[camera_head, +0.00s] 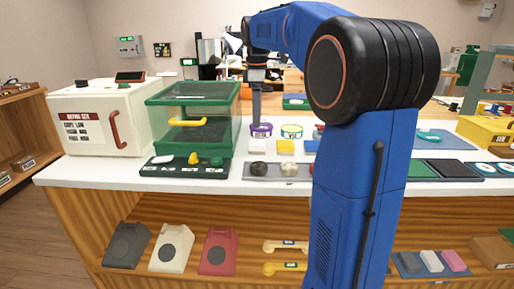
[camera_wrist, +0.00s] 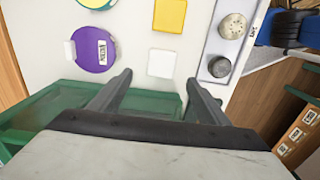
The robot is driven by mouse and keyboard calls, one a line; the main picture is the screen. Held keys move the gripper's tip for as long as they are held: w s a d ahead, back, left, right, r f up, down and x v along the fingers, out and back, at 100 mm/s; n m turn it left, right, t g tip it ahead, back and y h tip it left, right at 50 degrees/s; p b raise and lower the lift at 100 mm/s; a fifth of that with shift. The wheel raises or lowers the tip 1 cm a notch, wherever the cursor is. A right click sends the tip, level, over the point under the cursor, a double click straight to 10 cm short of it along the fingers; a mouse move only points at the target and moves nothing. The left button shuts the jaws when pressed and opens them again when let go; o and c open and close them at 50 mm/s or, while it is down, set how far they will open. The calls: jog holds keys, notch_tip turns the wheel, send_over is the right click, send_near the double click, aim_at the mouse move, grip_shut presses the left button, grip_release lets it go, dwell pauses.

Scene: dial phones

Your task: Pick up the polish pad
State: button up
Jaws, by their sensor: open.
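No label in view names the polish pad, so I cannot tell for sure which thing it is. A flat white square (camera_wrist: 162,63) and a flat yellow square (camera_wrist: 170,15) lie on the white counter; in the head view the white one (camera_head: 257,147) is left of the yellow one (camera_head: 285,147). My gripper (camera_wrist: 160,78) is open and empty, pointing down. In the wrist view the white square shows just beyond and between the fingertips. In the head view my gripper (camera_head: 256,122) hangs over the counter beside the green case, near the purple tin.
A purple labelled tin (camera_wrist: 95,48) lies left in the wrist view. A grey strip holds a dark round piece (camera_wrist: 219,67) and a pale one (camera_wrist: 233,26). The green case (camera_head: 192,115) stands close left of my gripper. A shelf below holds several flat pads (camera_head: 431,262).

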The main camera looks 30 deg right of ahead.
aim_at(257, 142)
jog(key=shift+s+f, duration=0.15)
jog(key=shift+f, duration=4.55)
jog(key=c, duration=1.2)
